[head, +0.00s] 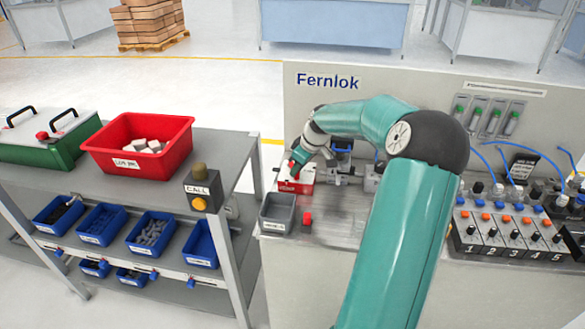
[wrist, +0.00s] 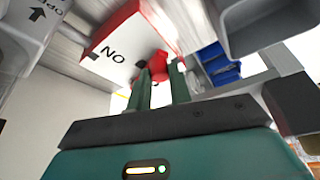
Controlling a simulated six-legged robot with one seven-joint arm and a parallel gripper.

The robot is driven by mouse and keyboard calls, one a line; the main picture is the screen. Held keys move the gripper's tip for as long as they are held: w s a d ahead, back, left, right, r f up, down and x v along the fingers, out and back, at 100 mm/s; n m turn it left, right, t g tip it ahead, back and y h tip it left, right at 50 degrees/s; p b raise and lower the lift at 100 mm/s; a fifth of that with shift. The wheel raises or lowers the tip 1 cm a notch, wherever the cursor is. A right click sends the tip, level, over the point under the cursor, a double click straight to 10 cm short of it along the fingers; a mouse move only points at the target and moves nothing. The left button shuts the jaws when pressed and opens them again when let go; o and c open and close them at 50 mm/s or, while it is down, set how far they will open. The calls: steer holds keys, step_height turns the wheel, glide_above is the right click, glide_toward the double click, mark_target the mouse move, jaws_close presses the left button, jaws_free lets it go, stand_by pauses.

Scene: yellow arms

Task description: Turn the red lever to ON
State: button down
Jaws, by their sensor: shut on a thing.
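My gripper (head: 294,168) reaches down to a small red and white box (head: 290,187) at the left end of the workbench. In the wrist view, my two green fingers (wrist: 161,78) are shut on a red lever (wrist: 157,62) at the white face of the box (wrist: 118,48). Black letters reading "No" in this view stand on that face, left of the lever. The lever is mostly hidden behind my arm in the head view, and its exact angle cannot be told.
A grey bin (head: 277,213) and a small red block (head: 307,219) sit in front of the box. A shelf cart with a red bin (head: 140,145) and a call button post (head: 199,190) stands left. Numbered switches (head: 505,235) fill the bench's right side.

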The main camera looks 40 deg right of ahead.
steer(key=shift+s+d+n+g+y, duration=0.2)
steer(key=shift+d+n+y, duration=0.2)
steer(key=shift+d+n, duration=0.5)
steer(key=shift+s+d+n+g+y, duration=0.2)
steer(key=shift+d+n+y, duration=0.25)
steer(key=shift+n, duration=0.85)
steer(key=shift+d, duration=0.15)
steer(key=c, duration=1.3)
jaws_free()
steer(key=shift+r, duration=0.1)
steer(key=v, duration=1.3)
steer(key=shift+r, duration=0.3)
